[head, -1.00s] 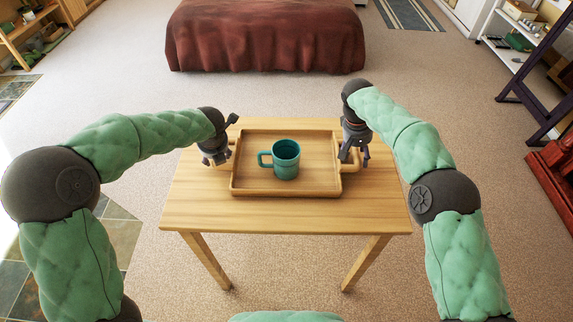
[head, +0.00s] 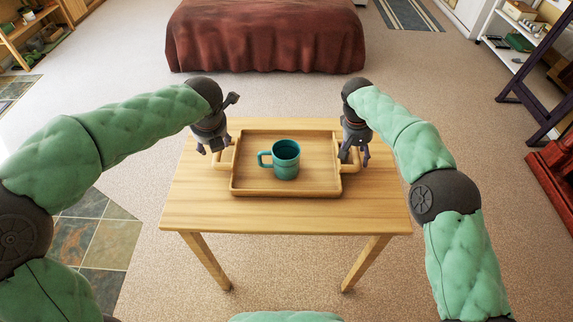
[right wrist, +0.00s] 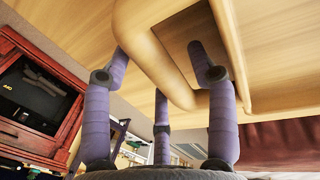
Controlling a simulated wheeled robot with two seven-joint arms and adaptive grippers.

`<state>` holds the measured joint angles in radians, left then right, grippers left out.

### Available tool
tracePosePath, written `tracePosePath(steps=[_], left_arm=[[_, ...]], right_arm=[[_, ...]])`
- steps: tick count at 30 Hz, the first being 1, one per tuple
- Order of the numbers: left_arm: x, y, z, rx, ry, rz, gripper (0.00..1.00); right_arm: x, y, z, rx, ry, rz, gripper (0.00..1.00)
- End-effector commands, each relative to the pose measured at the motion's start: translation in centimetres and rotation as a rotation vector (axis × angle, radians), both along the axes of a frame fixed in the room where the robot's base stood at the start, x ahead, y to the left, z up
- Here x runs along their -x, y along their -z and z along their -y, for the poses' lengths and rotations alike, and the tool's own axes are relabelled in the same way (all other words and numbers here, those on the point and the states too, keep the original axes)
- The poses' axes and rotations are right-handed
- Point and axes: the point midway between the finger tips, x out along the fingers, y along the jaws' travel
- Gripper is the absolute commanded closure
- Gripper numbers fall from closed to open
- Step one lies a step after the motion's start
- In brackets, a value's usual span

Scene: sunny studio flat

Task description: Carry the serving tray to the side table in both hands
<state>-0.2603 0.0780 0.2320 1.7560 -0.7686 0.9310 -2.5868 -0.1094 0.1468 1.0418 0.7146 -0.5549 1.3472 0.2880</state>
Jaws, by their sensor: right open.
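The wooden serving tray (head: 318,172) lies flat on a wooden table (head: 285,215), with a teal mug (head: 286,160) standing upright in its middle. My right gripper (head: 354,158) is at the tray's right handle. In the right wrist view its purple fingers (right wrist: 165,85) are spread on both sides of the wooden handle loop (right wrist: 158,60), open and not closed on it. My left gripper (head: 211,147) is by the tray's left handle (head: 227,157), slightly above and to its left; its fingers are too small to judge. No second table can be picked out as the side table.
A bed with a dark red cover (head: 265,35) stands beyond the table. A white shelf (head: 500,45), a dark wooden frame (head: 545,75) and a red cabinet (head: 555,165) are on the right. Carpet (head: 450,100) around the table is clear.

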Motion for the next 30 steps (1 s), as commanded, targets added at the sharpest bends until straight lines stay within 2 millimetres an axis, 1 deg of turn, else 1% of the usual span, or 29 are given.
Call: tracePosePath(steps=[5, 12, 18, 23, 30], left_arm=[[0.0, 0.0, 0.0, 0.0, 0.0, 0.0, 0.42], [0.0, 0.0, 0.0, 0.0, 0.0, 0.0, 0.42], [0.0, 0.0, 0.0, 0.0, 0.0, 0.0, 0.42], [0.0, 0.0, 0.0, 0.0, 0.0, 0.0, 0.42], [0.0, 0.0, 0.0, 0.0, 0.0, 0.0, 0.42]], right_arm=[[-0.1, -2.4, -0.5, -0.001, -0.001, 0.004, 0.42], [-0.1, -7.1, -1.4, 0.0, -0.002, 0.004, 0.42], [-0.1, -10.1, -2.0, 0.0, -0.001, 0.002, 0.42], [-0.1, -11.2, -2.2, 0.0, -0.001, 0.001, 0.42], [0.0, -11.4, -2.2, 0.0, -0.001, 0.0, 0.42]])
